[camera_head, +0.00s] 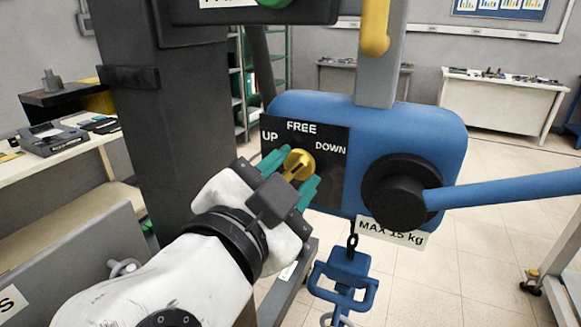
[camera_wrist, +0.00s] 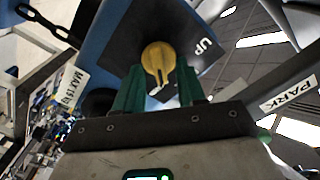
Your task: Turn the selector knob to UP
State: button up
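The yellow selector knob (camera_head: 299,163) sits on a black plate (camera_head: 334,168) with white labels UP, FREE and DOWN, on the blue hoist housing (camera_head: 437,135). Its raised bar runs slantwise; I cannot tell which label it points to. My gripper (camera_head: 297,168) is in front of the knob, its two teal fingers apart, one on each side of it. In the wrist view the knob (camera_wrist: 158,57) shows just beyond and between the fingertips (camera_wrist: 160,76), with gaps beside its bar. Whether a finger touches the rim is unclear. The UP label (camera_wrist: 205,46) is to the right there.
A blue crank arm (camera_head: 510,190) extends right from a black hub (camera_head: 393,190). A blue hook block (camera_head: 345,277) hangs below on a chain. A dark column (camera_head: 165,110) stands left of the housing. A yellow handle (camera_head: 374,30) is above.

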jog(key=shift+w, duration=0.1)
jog(key=shift+c, duration=0.3)
grip_shut()
jog(key=shift+n, duration=0.4)
jog(key=n, duration=0.2)
jog(key=shift+n, duration=0.4)
jog(key=n+p, duration=0.1)
jog(key=n, duration=0.1)
jog(key=n+p, duration=0.1)
jog(key=n, duration=0.1)
jog(key=shift+w+a+r+n, duration=0.1)
jog(key=shift+a+r+n, duration=0.05)
jog(key=shift+n, duration=0.15)
jog(key=n+p, duration=0.2)
jog(key=n, duration=0.2)
jog(key=shift+a+p, duration=0.1)
jog(key=shift+p, duration=0.2)
jog(key=shift+a+n+p, duration=0.1)
jog(key=shift+n+p, duration=0.95)
jog(key=shift+n, duration=0.75)
jog(key=shift+f, duration=0.2)
